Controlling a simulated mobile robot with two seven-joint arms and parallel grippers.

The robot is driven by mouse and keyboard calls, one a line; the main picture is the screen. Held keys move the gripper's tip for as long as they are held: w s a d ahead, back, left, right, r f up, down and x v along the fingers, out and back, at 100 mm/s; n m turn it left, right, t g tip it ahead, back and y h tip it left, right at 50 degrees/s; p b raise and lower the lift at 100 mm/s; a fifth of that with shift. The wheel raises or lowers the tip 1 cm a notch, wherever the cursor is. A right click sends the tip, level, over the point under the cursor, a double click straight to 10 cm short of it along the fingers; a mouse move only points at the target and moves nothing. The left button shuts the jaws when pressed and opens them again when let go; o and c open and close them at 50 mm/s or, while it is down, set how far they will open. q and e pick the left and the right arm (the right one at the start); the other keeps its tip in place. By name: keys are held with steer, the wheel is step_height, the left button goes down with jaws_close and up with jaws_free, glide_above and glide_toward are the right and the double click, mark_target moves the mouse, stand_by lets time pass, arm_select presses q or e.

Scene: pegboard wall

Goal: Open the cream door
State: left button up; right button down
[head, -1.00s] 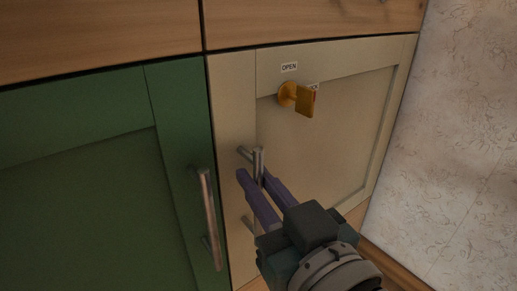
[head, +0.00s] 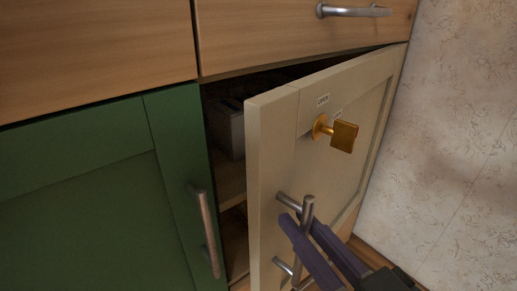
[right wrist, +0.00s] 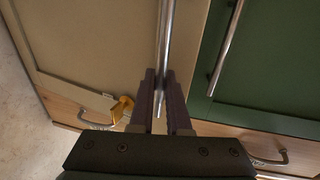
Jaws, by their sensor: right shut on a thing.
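The cream door (head: 285,120) stands partly open in the head view, its left edge swung out from the cabinet and its right side near the wall. A gold knob or key (head: 342,134) sits on its upper part under a small "OPEN" label (head: 323,100). The door's metal bar handle (head: 307,215) is upright near the free edge. My right gripper (head: 305,240) is shut on this handle. In the right wrist view the handle (right wrist: 166,50) runs between the fingers (right wrist: 160,105). My left gripper is not in view.
A green door (head: 80,200) with a metal handle (head: 205,230) is closed at the left. A wooden drawer front (head: 290,30) is above. A dark box (head: 230,128) shows inside the cabinet on a shelf. A patterned wall (head: 455,130) stands close at the right.

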steer(key=s+d, duration=0.4)
steer(key=d, duration=0.5)
steer(key=s+d+p, duration=0.1)
steer(key=s+d, duration=0.3)
steer(key=d, duration=0.6)
steer(key=shift+s+p, duration=0.3)
steer(key=shift+d, duration=0.1)
steer(key=c, duration=0.9)
jaws_free()
steer(key=shift+w, duration=0.1)
steer(key=p+v, duration=0.1)
steer(key=v, duration=0.9)
steer(key=shift+p, duration=0.3)
